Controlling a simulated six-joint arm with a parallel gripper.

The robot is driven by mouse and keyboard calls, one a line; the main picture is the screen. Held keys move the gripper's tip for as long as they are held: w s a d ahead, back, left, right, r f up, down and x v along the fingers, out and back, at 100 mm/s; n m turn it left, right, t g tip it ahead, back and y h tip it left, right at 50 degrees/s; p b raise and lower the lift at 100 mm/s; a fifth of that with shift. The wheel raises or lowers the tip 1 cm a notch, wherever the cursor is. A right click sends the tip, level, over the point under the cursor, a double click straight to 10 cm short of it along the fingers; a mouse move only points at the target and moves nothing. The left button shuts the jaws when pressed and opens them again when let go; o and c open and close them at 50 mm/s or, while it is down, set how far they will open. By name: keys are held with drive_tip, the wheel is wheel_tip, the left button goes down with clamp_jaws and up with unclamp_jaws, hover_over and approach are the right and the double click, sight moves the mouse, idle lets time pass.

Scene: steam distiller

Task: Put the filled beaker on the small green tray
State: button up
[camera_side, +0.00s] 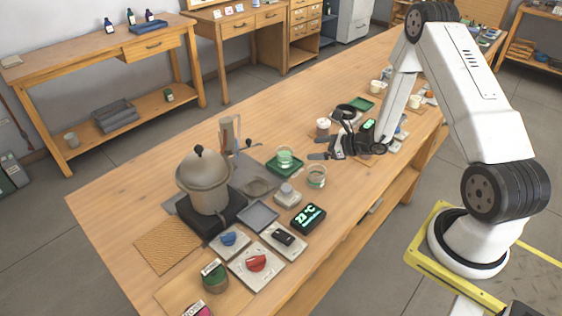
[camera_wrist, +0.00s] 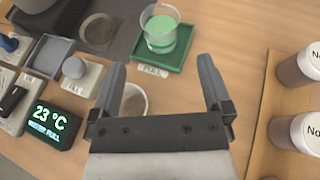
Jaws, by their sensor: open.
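A glass beaker with green liquid (camera_side: 285,157) stands upright on the small green tray (camera_side: 298,170). In the wrist view the beaker (camera_wrist: 160,30) stands inside the rim of the tray (camera_wrist: 178,62), which bears a "FULL" label. A second glass beaker (camera_side: 316,178) stands on the bare table nearer the side camera; it looks clear, and in the wrist view (camera_wrist: 134,100) it is partly hidden by my left finger. My gripper (camera_side: 320,147) is open and empty, to the right of the tray. In the wrist view its fingertips (camera_wrist: 162,66) are apart from the green-filled beaker.
A kettle-like pot (camera_side: 203,180) stands on a dark base left of the tray. A display reading 23 °C (camera_side: 308,218) and several switch plates lie in front. Another green tray (camera_side: 364,103) lies farther back. White-lidded jars (camera_wrist: 298,66) stand at right in the wrist view.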

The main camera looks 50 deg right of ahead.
drive_tip(key=shift+a, duration=0.1)
drive_tip(key=s+a+r+n+g+y, duration=0.25)
drive_tip(key=s+a+n+g, duration=0.2)
drive_tip(key=a+n, duration=0.25)
drive_tip(key=s+a+r+n+g+y, duration=0.1)
drive_tip(key=s+a+r+n+g, duration=0.2)
drive_tip(key=a+n+g, duration=0.3)
drive_tip(key=s+a+r+n+h, duration=0.3)
drive_tip(key=s+r+n+h, duration=0.4)
drive_tip(key=n, duration=1.1)
drive_tip(key=shift+s+r+t+h, duration=0.35)
drive_tip(key=shift+h, duration=0.4)
